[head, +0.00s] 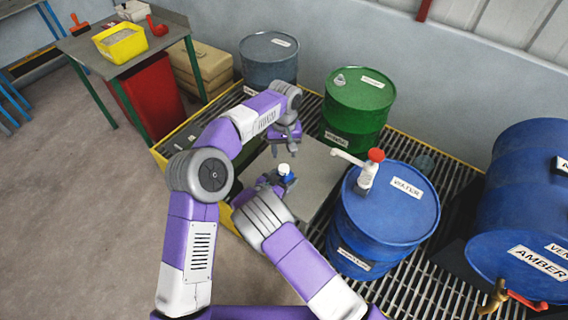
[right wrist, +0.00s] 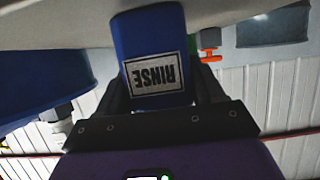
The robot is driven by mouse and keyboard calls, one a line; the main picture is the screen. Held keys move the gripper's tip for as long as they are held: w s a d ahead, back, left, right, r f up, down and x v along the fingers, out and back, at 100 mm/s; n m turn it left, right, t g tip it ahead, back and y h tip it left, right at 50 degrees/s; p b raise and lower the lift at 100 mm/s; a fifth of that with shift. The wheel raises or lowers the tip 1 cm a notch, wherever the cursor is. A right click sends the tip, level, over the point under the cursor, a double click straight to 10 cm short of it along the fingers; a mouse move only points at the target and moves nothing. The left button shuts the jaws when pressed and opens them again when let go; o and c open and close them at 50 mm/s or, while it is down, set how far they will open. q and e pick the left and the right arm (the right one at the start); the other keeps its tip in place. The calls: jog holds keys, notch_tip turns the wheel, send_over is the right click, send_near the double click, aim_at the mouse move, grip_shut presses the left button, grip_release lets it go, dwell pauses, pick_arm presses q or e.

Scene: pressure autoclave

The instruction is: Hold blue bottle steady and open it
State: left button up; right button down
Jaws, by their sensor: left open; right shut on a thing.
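The small blue bottle (head: 286,179) with a white cap (head: 284,168) is at the grey stand top, left of the blue water drum. My right gripper (head: 277,181) is shut on its body. In the right wrist view the blue bottle (right wrist: 150,30) fills the space between the fingers, its RINSE label upside down in the picture. The cap is out of that view. My left gripper (head: 285,148) is open, just above the cap and pointing down at it. In the head view a gap shows between the left fingers and the cap. My right gripper partly hides the bottle's lower part.
A blue WATER drum (head: 391,222) with a white and red pump (head: 370,168) stands close on the right. A green drum (head: 358,105) and a grey-blue drum (head: 268,57) stand behind. The grey stand top (head: 318,172) has bare room right of the bottle. The floor at left is clear.

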aim_at(284, 168)
pick_arm(q)
jog(key=m, duration=1)
jog(key=shift+m, duration=0.4)
jog(key=m, duration=0.3)
jog(key=shift+m, duration=0.3)
jog(key=m, duration=0.3)
jog(key=shift+m, duration=0.3)
jog(key=m, duration=0.3)
jog(key=shift+m, duration=0.4)
jog(key=m, duration=0.8)
jog(key=shift+f+m, duration=0.3)
jog(key=shift+f, duration=0.05)
notch_tip(284, 168, down, 7)
jog(key=shift+f, duration=0.15)
